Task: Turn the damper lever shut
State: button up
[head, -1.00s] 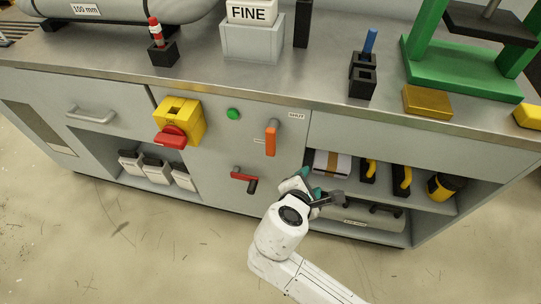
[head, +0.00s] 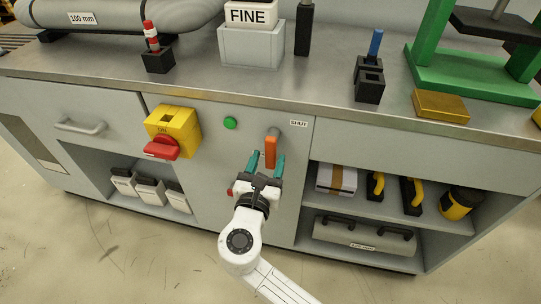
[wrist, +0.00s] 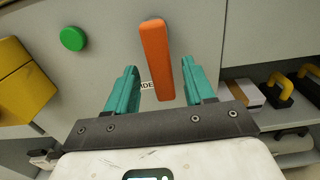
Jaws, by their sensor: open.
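The orange damper lever (head: 271,150) hangs straight down from its grey pivot on the cabinet front, with a SHUT label (head: 299,124) up and to its right. My gripper (head: 265,163) is open just below it, its teal fingers pointing up at the panel. In the wrist view the lever (wrist: 156,60) stands between the two fingers, nearer the right one, with a gap visible on both sides; my gripper (wrist: 156,90) is empty. A label behind the lever's lower end is partly hidden. I cannot tell whether the lever is within the fingers' depth.
A yellow switch with a red handle (head: 163,148) and a green button (head: 230,123) are left of the lever. The red-handled lever below is mostly hidden by my gripper. An open shelf (head: 388,210) lies to the right. The worktop edge overhangs above.

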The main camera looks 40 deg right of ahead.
aim_at(270, 157)
jog(key=shift+x, duration=1.55)
grip_shut()
